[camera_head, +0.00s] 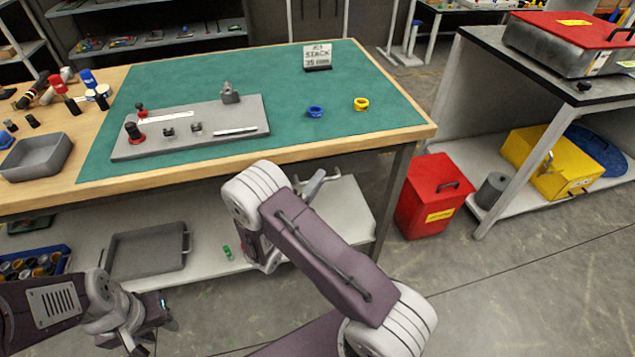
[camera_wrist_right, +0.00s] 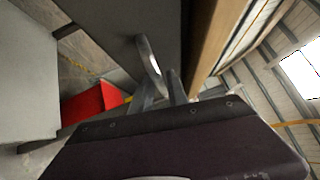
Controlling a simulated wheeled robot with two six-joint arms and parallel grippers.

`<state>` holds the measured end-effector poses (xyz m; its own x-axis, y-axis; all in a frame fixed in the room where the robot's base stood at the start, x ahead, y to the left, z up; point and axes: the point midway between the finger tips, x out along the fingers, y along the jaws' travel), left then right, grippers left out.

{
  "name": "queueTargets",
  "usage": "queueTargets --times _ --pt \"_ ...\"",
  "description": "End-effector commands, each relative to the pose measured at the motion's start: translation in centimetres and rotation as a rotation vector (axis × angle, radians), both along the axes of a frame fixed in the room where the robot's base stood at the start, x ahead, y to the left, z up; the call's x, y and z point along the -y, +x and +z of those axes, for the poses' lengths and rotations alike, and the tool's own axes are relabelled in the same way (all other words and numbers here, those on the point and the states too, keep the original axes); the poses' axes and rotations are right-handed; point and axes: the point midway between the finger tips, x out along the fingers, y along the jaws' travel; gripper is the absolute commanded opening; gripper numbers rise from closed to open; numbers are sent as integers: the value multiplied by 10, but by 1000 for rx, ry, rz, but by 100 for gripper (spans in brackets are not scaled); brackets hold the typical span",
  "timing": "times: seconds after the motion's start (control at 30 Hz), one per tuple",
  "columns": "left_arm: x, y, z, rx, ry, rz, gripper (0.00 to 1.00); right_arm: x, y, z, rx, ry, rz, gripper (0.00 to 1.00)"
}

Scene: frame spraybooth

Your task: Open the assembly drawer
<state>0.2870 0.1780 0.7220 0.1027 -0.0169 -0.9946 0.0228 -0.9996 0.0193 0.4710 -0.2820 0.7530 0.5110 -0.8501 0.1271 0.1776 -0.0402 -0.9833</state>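The drawer front seems to be the dark grey panel (camera_wrist_right: 115,25) under the workbench's wooden edge in the right wrist view; the head view does not show it clearly. A shiny curved metal bar (camera_wrist_right: 149,55), apparently its handle, stands off the panel. My right gripper (camera_wrist_right: 162,85) has its two fingers apart, pointing at the panel close to the bar; I cannot tell whether they touch it. In the head view my right gripper (camera_head: 320,184) is just below the bench's front edge. My left gripper (camera_head: 158,325) is low at the left, away from the bench top; its fingers are unclear.
The workbench's green mat (camera_head: 280,100) carries a grey fixture plate (camera_head: 190,135), a blue ring (camera_head: 315,111) and a yellow ring (camera_head: 361,104). A grey tray (camera_head: 148,250) is on the lower shelf. A red bin (camera_head: 428,195) stands right of the bench. Floor in front is clear.

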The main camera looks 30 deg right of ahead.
Motion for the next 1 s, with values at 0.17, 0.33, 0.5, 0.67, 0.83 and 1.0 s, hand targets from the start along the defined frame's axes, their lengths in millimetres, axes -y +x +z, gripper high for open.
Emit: queueTargets --times 0.17,0.33,0.5,0.67,0.83,1.0 --pt "0 0 0 0 0 0 36 2 2 1 0 0 1 20" --pt "0 0 0 0 0 0 36 2 2 1 1 0 1 0" --pt "0 0 0 0 0 0 36 2 1 1 1 1 0 0" --pt "0 0 0 0 0 0 36 2 1 0 0 1 0 0" --pt "0 0 0 0 0 0 36 2 1 0 0 1 0 0" --pt "0 0 0 0 0 0 36 2 1 0 0 1 0 0"
